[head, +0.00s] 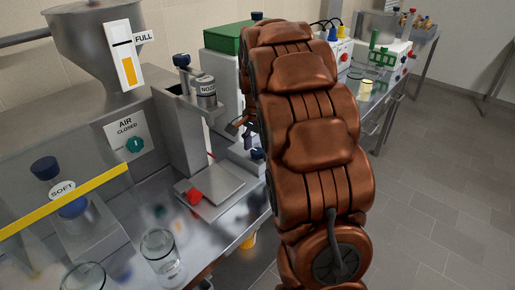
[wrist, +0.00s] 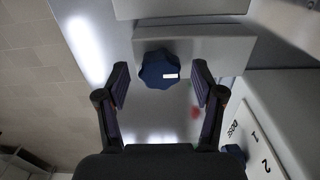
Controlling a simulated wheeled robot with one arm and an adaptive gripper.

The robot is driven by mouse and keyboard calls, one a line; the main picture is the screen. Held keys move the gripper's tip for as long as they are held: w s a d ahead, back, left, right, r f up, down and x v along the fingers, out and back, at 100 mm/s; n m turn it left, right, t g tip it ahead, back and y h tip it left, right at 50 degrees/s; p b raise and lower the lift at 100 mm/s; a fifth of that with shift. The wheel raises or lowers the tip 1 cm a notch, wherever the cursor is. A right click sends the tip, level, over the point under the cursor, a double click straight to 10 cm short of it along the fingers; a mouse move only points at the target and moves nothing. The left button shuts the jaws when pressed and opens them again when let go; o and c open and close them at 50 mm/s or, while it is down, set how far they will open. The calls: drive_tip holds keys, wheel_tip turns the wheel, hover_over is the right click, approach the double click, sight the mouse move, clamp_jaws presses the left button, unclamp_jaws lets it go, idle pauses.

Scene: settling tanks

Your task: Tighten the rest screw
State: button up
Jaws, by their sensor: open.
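A dark blue lobed knob (wrist: 158,69) with a small white label shows in the wrist view, in front of a grey metal block. It appears to be the rest screw, but its label is too small to read. My gripper (wrist: 161,72) is open, with one finger on each side of the knob and a gap visible on both sides. Whether the fingers are level with the knob in depth is unclear. In the head view my gripper (head: 241,127) is beside the metal stand (head: 180,135), largely hidden by my brown arm.
Glass beakers (head: 160,252) stand at the front left. A white box (wrist: 262,125) with numbers is close on the right in the wrist view.

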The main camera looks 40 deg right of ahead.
sight(258, 151)
drive_tip(key=shift+r, duration=0.1)
wheel_tip(258, 151, up, 12)
idle(0.6)
idle(0.5)
